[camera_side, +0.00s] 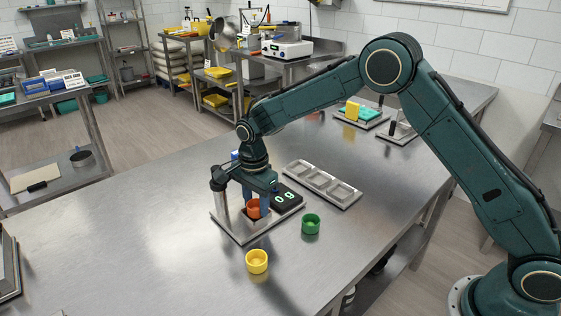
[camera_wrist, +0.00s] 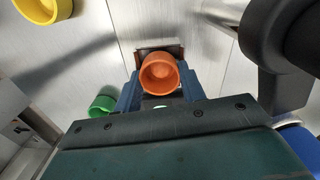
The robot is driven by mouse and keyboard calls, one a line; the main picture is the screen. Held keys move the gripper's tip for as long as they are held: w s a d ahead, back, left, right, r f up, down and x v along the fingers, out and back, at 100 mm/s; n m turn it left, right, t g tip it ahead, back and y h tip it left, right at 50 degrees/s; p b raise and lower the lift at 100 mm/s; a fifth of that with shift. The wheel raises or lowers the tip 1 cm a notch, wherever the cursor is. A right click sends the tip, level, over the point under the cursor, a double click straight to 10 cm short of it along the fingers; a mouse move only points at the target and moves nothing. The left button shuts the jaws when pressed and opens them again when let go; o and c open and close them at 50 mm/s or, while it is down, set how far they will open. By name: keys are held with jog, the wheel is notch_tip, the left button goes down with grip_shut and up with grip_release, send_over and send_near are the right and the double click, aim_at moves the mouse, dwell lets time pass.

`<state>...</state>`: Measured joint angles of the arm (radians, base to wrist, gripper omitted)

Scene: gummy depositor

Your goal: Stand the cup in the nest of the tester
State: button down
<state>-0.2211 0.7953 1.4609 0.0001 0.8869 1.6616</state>
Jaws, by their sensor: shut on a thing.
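The orange cup (camera_side: 253,211) is upright between the blue fingers of my gripper (camera_side: 257,202). The wrist view shows the cup (camera_wrist: 160,74) from above, open and empty, with a finger on each side. The tester (camera_side: 239,236) is a steel plate with a post at its left and a dark display (camera_side: 286,196) reading 0 g. The cup is over the dark nest (camera_wrist: 142,50), whose edge shows around it in the wrist view. The fingers and cup hide most of the nest. I cannot tell whether the cup's bottom touches it.
A yellow cup (camera_side: 257,261) and a green cup (camera_side: 310,223) stand on the table in front and to the right of the tester. A steel tray with square pockets (camera_side: 345,201) lies behind. The tester's post (camera_wrist: 275,60) is close beside my gripper. The table's left is clear.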

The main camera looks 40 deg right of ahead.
dwell(0.4)
jog(key=c, duration=0.8)
grip_release()
jog(key=shift+o, duration=0.2)
jog(key=shift+r, duration=0.2)
notch_tip(320, 180, up, 14)
jog(key=shift+f, duration=0.2)
dwell(0.7)
